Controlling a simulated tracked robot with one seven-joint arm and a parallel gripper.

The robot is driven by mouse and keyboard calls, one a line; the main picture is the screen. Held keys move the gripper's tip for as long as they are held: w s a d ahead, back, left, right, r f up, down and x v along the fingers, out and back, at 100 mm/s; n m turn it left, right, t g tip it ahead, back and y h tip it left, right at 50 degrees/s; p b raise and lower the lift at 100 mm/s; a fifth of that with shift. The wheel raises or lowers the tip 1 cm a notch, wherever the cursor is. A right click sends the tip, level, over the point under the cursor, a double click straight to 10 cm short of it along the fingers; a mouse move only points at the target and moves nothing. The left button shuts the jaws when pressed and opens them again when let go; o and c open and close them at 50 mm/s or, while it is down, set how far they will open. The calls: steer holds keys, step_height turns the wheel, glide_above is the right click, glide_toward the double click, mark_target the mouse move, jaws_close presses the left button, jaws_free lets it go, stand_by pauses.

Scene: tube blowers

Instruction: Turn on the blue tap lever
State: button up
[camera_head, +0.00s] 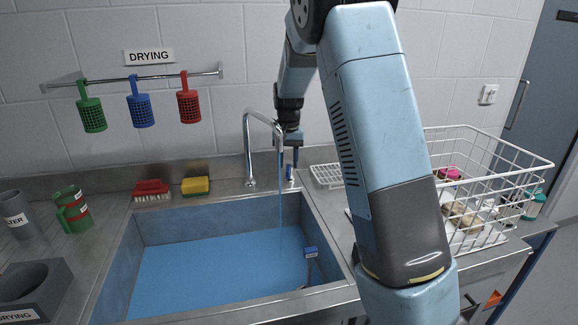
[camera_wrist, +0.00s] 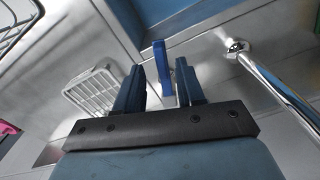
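The blue tap lever (camera_head: 290,174) stands on the counter behind the sink, just right of the tap. In the wrist view the blue lever (camera_wrist: 160,58) shows between and just beyond my fingertips. My gripper (camera_head: 289,160) points down over the lever; in the wrist view (camera_wrist: 158,80) its two fingers are apart, one on each side of the lever. I cannot tell if either finger touches it. The curved chrome tap (camera_head: 248,140) has a thin blue stream, apparently water, falling from its spout into the sink (camera_head: 165,218).
A white wire basket (camera_head: 500,155) stands right of the sink and a small white rack (camera_head: 327,175) lies behind. A red brush (camera_head: 151,188) and yellow sponge (camera_head: 196,185) sit on the back ledge. Colored holders hang from the wall rail (camera_head: 155,77).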

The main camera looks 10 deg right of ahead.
step_height(320, 180, up, 4)
steer(key=shift+a+f, duration=0.1)
steer(key=shift+f, duration=0.05)
steer(key=shift+w+r, duration=0.25)
steer(key=shift+r, duration=0.5)
steer(key=shift+s+a+r, duration=0.15)
steer(key=shift+s+r, duration=0.15)
steer(key=shift+r, duration=0.05)
steer(key=shift+w+f, duration=0.1)
